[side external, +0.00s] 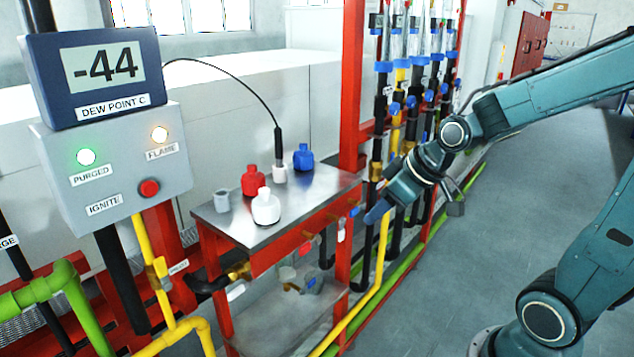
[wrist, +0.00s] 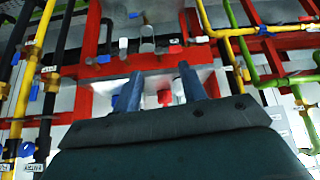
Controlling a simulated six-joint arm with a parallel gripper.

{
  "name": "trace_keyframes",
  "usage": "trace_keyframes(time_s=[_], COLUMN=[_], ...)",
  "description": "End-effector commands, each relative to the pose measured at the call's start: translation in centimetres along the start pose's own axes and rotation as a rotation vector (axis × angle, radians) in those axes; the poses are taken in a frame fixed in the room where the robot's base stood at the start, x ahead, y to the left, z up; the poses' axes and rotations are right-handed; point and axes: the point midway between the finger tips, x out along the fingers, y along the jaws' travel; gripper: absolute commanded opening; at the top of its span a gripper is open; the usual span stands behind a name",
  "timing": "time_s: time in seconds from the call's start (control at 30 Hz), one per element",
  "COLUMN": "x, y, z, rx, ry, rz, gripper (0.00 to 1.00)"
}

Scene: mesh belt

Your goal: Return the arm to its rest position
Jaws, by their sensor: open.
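My gripper (side external: 377,211) is at the end of the teal arm, in the air just right of the small steel-topped table in the side view. Its two blue-grey fingers point left toward the table's front edge. In the wrist view my gripper (wrist: 158,85) shows two fingers standing apart with a gap between them. Nothing is held between them. A red table frame and pipes lie beyond the fingers in that view.
Vertical pipes with valves (side external: 395,105) stand close behind my gripper. A yellow pipe (side external: 375,285) runs below it.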

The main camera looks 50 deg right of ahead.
Motion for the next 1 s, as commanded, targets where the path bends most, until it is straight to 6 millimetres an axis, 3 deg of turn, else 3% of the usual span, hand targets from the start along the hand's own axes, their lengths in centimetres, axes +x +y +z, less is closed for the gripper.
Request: trace_keyframes(time_s=[0.3, 0.6, 0.8, 1.0], x=[-6.1, -10.8, -12.2, -12.3], y=[-3.7, -5.7, -6.1, -6.2], z=[2.0, 5.2, 6.5, 6.6], rx=[0.021, 0.083, 0.111, 0.117], ry=[-0.055, -0.095, -0.109, -0.112], rz=[0.017, 0.027, 0.029, 0.029], gripper=[0.42, 0.42, 0.42, 0.42])
